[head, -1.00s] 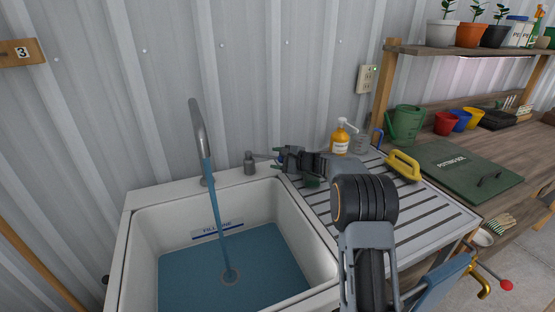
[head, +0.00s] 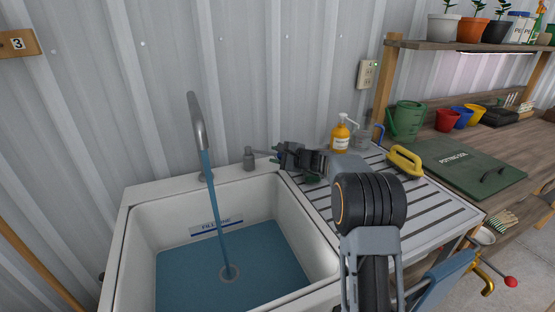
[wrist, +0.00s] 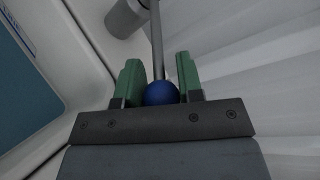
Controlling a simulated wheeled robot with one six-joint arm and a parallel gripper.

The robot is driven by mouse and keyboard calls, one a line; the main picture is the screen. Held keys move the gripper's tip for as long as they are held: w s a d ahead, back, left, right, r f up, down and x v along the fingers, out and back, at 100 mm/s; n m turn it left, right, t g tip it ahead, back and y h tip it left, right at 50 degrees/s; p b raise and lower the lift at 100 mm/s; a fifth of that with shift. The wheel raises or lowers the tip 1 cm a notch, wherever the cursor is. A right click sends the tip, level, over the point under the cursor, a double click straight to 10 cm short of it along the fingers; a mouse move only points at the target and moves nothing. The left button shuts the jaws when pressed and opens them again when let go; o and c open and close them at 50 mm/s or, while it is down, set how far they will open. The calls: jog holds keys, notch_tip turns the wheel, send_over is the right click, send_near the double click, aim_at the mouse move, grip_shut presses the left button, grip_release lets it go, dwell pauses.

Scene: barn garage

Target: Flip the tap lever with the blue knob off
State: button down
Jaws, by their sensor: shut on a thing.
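The tap lever (wrist: 156,42) runs as a thin metal rod from the grey tap body (head: 249,158) and ends in a blue knob (wrist: 161,94). My gripper (head: 278,156) reaches from the right over the sink's back edge. In the wrist view its green fingers (wrist: 159,76) stand either side of the knob, shut on it. In the head view the gripper mostly hides the knob. The curved spout (head: 198,122) pours a blue stream of water (head: 214,205) into the white sink (head: 133,235), where water stands.
A ribbed draining board (head: 440,212) lies right of the sink under my arm. An orange pump bottle (head: 340,135), a clear jar (head: 362,138) and a yellow-handled brush (head: 404,159) stand or lie on it. The metal wall (head: 290,70) is close behind the tap.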

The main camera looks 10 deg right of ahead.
jog(key=shift+s+a+f+m+t+h+b, duration=0.3)
jog(key=shift+s+f+m+t+h+b, duration=0.1)
jog(key=shift+b, duration=0.55)
jog(key=s+a+m+t+h+b, duration=0.3)
jog(key=a+m+h+b, duration=0.4)
jog(key=h+b, duration=0.5)
jog(key=shift+s+r+m+b, duration=0.45)
jog(key=shift+s+m, duration=0.45)
jog(key=shift+m, duration=0.3)
jog(key=c, duration=0.8)
grip_release()
jog(key=shift+s, duration=0.15)
jog(key=p+v, duration=0.2)
jog(key=v, duration=1.1)
jog(key=shift+s, duration=0.3)
